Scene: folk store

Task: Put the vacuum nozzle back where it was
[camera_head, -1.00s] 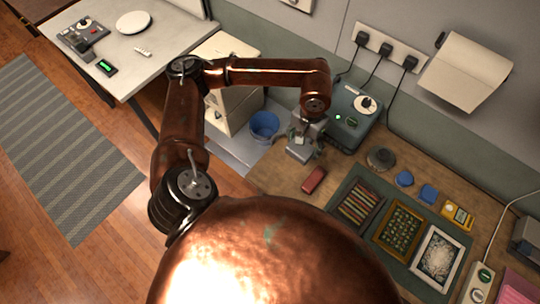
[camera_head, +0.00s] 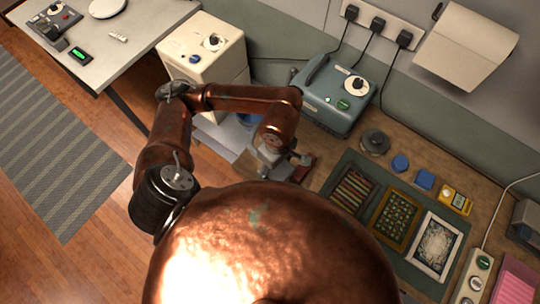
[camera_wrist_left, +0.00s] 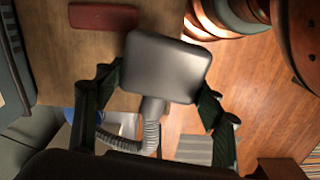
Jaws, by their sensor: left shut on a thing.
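The grey vacuum nozzle (camera_wrist_left: 163,68) fills the middle of the left wrist view, with a ribbed grey hose (camera_wrist_left: 152,135) running down from it. My left gripper (camera_wrist_left: 160,90) has its dark fingers on both sides of the nozzle and is shut on it. In the head view my left gripper (camera_head: 272,158) is at the left end of the wooden bench, left of the dark red block; the nozzle there is small and partly hidden by the arm. My right gripper is not in view.
The dark red block (camera_wrist_left: 103,17) lies on the bench. A teal machine (camera_head: 335,95) stands behind, and a white cabinet (camera_head: 202,50) stands to the left. A blue bucket (camera_head: 250,119) is mostly hidden by my arm. A dark mat (camera_head: 345,172) holds several framed pieces.

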